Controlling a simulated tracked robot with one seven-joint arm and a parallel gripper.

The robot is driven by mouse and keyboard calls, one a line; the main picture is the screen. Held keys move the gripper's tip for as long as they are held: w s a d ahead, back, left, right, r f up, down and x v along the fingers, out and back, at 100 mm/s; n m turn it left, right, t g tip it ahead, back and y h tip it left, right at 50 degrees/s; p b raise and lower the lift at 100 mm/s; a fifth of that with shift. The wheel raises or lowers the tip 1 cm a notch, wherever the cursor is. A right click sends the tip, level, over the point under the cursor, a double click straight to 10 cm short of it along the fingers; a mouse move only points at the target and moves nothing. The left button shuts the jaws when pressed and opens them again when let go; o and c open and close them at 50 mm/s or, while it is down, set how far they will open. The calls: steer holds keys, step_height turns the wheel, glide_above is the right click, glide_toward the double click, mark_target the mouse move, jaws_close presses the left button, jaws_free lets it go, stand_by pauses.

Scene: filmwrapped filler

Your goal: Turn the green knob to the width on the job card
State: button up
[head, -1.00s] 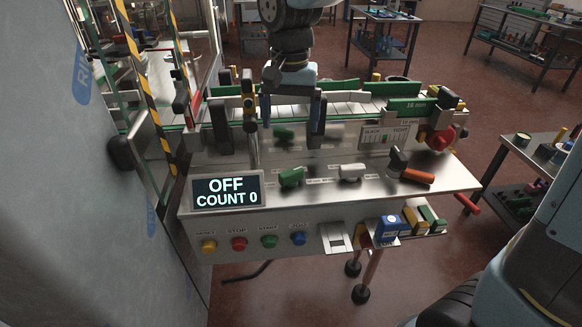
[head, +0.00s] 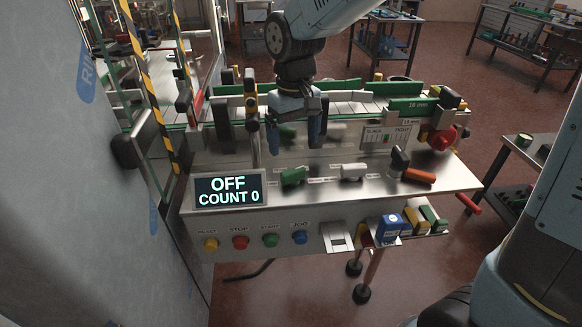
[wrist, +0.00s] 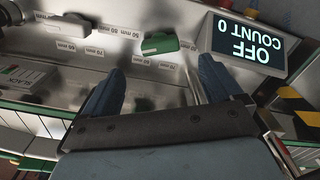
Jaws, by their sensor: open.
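A green knob (head: 293,177) sits on the steel deck behind the display, with small mm labels around it; it also shows in the wrist view (wrist: 160,43). I cannot make out a job card.
The display (head: 228,190) reads OFF, COUNT 0. A white knob (head: 352,172) and an orange-handled lever (head: 415,176) stand to the right. A slim post (head: 254,140) rises left of my gripper. A SLACK/TIGHT gauge (head: 388,135) is at the back right. Coloured buttons line the front.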

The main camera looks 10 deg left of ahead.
mark_target(294, 171)
step_height(294, 171, down, 9)
steer(key=shift+r, duration=0.15)
steer(key=shift+c, duration=0.4)
steer(key=c, duration=1)
steer(key=shift+o, duration=0.2)
steer(key=shift+a+m, duration=0.1)
steer(key=shift+m, duration=2.2)
steer(key=o, duration=1)
steer(key=shift+o, duration=0.2)
steer(key=shift+r, duration=0.1)
